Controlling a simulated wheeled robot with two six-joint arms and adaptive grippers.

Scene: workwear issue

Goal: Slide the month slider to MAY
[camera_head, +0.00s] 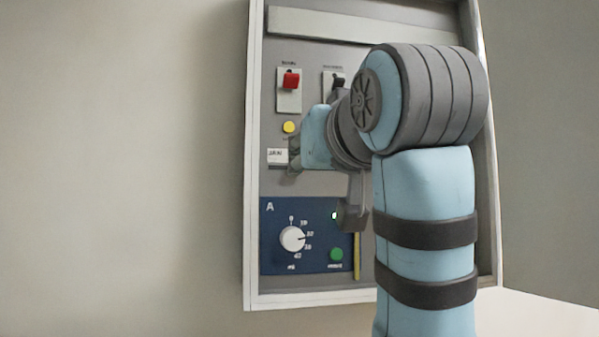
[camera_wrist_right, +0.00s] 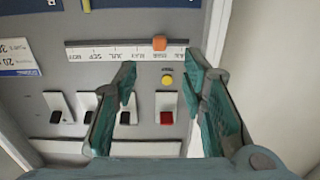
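The month slider has an orange knob (camera_wrist_right: 160,43) on a white month scale (camera_wrist_right: 112,52), which appears upside down in the right wrist view. The knob stands at about MAR; the MAY label lies to its left in that view. My right gripper (camera_wrist_right: 160,76) is open and empty, its two fingertips spread on either side below the knob, not closed on it. In the head view my right gripper (camera_head: 296,157) is in front of the panel beside the JAN end of the scale (camera_head: 277,156); the arm hides the knob. My left gripper is not in view.
A yellow button (camera_head: 288,127), a red switch (camera_head: 291,80) and a dark switch (camera_head: 338,82) are on the panel near my right gripper. A blue section with a white dial (camera_head: 292,239) and a green button (camera_head: 336,254) lies below. A pale raised frame (camera_head: 252,180) edges the panel.

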